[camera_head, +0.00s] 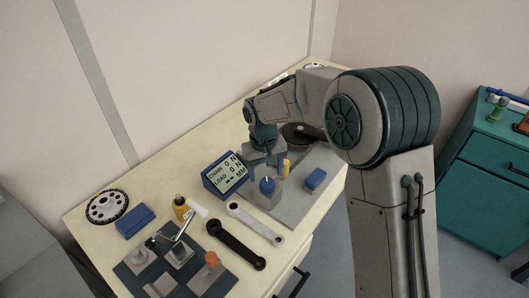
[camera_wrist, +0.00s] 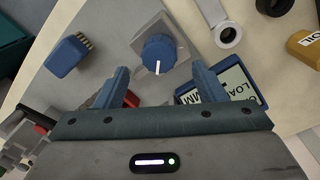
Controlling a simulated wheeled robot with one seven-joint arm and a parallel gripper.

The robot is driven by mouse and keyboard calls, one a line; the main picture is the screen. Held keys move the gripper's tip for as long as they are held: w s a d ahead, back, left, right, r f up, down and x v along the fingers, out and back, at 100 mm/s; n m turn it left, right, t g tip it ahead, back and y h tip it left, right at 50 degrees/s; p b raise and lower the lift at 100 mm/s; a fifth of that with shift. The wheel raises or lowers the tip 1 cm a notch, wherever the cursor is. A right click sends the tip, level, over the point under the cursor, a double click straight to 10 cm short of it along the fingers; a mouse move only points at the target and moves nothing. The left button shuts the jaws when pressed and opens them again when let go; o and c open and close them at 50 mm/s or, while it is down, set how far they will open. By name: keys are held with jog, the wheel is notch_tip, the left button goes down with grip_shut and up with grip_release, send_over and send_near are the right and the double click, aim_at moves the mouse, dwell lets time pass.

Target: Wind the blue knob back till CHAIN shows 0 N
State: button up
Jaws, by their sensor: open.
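The blue knob (camera_head: 267,185) stands on a grey block on the grey plate. It also shows in the wrist view (camera_wrist: 158,54), with a white pointer line on its top. The display (camera_head: 226,175) in a blue case reads CHAIN 0 N and LOAD 0 N, with dashes before MM. In the wrist view the display (camera_wrist: 222,90) is partly hidden by a finger. My gripper (camera_head: 265,158) is above and behind the knob in the head view. In the wrist view my gripper (camera_wrist: 158,85) is open and empty. The knob lies just beyond its fingertips, not between them.
A blue brush (camera_wrist: 69,57) lies on the grey plate (camera_head: 302,205). A black crank arm (camera_head: 237,245), a silver one (camera_head: 255,223), a yellow oil bottle (camera_head: 181,208), a chainring (camera_head: 107,206) and a blue box (camera_head: 135,221) lie on the bench. A teal cabinet (camera_head: 483,170) stands at right.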

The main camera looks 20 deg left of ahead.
aim_at(265, 182)
notch_tip(265, 182, up, 10)
jog(key=shift+s+a, duration=0.15)
jog(key=shift+a, duration=0.05)
jog(key=shift+d, duration=0.1)
dwell(0.3)
jog(key=s+d+r+m+t, duration=0.15)
jog(key=s+d, duration=0.25)
jog(key=d, duration=0.4)
jog(key=s+d+r+m, duration=0.15)
jog(key=s+d, duration=0.25)
jog(key=d, duration=0.5)
jog(key=s+d+r+m, duration=0.15)
jog(key=s+d, duration=0.25)
jog(key=d, duration=0.4)
jog(key=s+d+f+m+t, duration=0.1)
jog(key=s+d+f+m, duration=0.1)
jog(key=s+d, duration=0.3)
jog(key=shift+s+d+f+y, duration=0.3)
jog(key=shift+s+f, duration=0.35)
jog(key=shift+s, duration=0.5)
